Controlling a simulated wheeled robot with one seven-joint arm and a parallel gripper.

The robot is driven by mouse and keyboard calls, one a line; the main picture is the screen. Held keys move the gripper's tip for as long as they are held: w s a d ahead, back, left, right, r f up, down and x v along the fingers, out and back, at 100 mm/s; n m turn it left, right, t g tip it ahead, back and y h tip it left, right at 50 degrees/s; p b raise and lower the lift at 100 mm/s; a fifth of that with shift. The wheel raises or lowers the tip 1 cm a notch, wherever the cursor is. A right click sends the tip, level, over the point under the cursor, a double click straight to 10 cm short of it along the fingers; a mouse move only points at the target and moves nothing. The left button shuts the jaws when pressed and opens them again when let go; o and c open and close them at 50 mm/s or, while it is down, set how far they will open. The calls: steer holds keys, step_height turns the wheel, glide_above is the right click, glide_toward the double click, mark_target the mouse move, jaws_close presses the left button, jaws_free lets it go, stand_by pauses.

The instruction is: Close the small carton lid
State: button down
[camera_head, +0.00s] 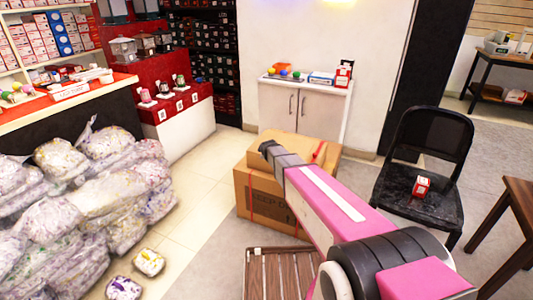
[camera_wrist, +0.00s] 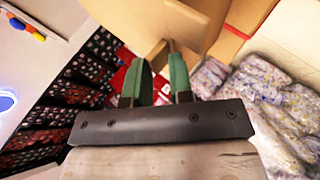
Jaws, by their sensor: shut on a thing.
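A brown cardboard carton (camera_head: 268,212) with dark print on its side stands on the floor in the middle of the head view. My gripper (camera_head: 266,148) is at its top, and my arm hides much of the carton's right and upper part. In the wrist view my gripper's two green fingers (camera_wrist: 161,85) stand slightly apart, with a thin cardboard edge, seemingly the carton's lid flap (camera_wrist: 157,54), between them. Tan carton panels (camera_wrist: 190,22) show beyond the fingers. How far the lid is open cannot be told.
Plastic-wrapped bundles (camera_head: 100,195) are piled at left, with small ones on the floor. A black chair (camera_head: 425,150) holding a small red-and-white box (camera_head: 422,187) is at right. A slatted wooden piece (camera_head: 282,275) is in front; a white cabinet (camera_head: 300,108) is behind.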

steer(key=c, duration=1.1)
jaws_free()
step_height(320, 180, down, 3)
steer(key=shift+w+a+r+g, duration=0.1)
steer(key=shift+a+r+g, duration=0.05)
steer(key=shift+g, duration=0.25)
steer(key=shift+o, duration=0.9)
steer(key=shift+w+a+f, duration=0.15)
steer(key=shift+f, duration=0.15)
steer(key=shift+r, duration=0.3)
steer(key=shift+s+d+r, duration=0.25)
steer(key=shift+s, duration=0.15)
steer(key=v, duration=1)
steer(key=shift+s+r, duration=0.2)
steer(key=shift+s, duration=0.05)
steer(key=s+d+f+m+g, duration=0.1)
steer(key=s+d+m+g, duration=0.3)
steer(key=s, duration=0.9)
steer(key=s+d+f+m+g, duration=0.2)
steer(key=s+d+m+g, duration=0.3)
steer(key=s+d+m, duration=0.5)
steer(key=s, duration=0.3)
steer(key=shift+s+d+f+h, duration=0.2)
steer(key=shift+s+d+h, duration=0.1)
steer(key=shift+s+h, duration=0.1)
